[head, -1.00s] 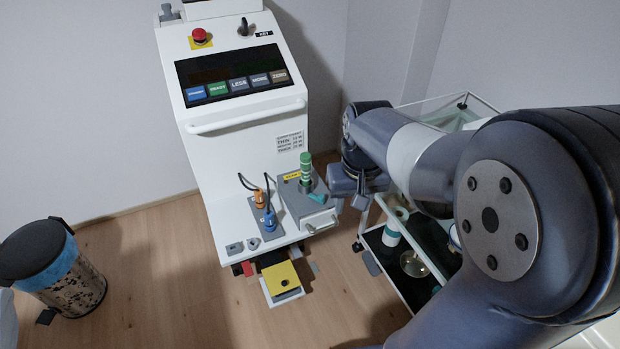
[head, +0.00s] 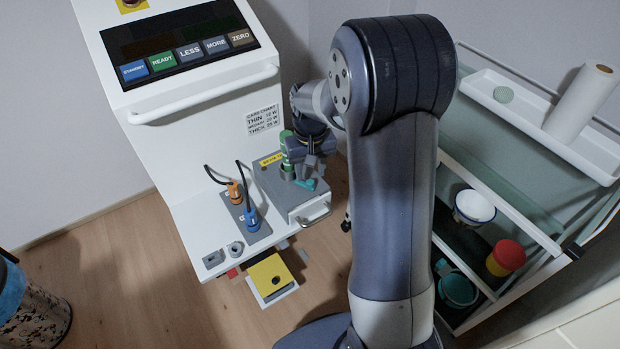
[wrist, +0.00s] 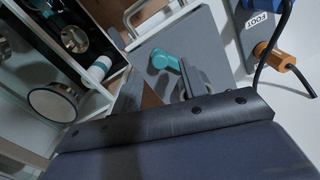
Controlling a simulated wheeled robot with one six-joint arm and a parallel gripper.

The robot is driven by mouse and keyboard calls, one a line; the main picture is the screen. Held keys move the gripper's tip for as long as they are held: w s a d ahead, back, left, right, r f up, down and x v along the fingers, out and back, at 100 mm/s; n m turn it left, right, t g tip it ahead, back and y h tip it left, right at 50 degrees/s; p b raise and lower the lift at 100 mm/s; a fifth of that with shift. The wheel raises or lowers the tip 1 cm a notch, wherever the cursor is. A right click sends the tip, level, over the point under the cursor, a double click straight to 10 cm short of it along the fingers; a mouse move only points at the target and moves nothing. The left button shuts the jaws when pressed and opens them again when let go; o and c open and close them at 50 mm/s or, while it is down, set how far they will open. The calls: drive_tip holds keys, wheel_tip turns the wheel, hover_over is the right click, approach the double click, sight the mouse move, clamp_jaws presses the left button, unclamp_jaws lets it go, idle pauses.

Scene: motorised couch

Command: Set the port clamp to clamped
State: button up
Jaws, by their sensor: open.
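The port clamp appears to be the small teal lever (head: 306,184) on top of the grey box (head: 296,201) at the front of the white console. In the wrist view the teal lever (wrist: 166,60) lies just beyond the fingers, with its round end to the left. My gripper (head: 310,164) is at the box, close above the lever and beside the green-banded cylinder (head: 286,146). In the wrist view my gripper (wrist: 162,84) is open, with nothing seen between its fingers. I cannot tell whether a finger touches the lever.
An orange plug (head: 234,190) and a blue plug (head: 251,218) with black cables stand left of the box. A handle (head: 314,215) is on the box front. A yellow pedal (head: 270,280) lies below. A shelf cart (head: 470,262) stands to the right.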

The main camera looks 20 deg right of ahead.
sight(310, 181)
drive_tip(key=shift+f, duration=1.6)
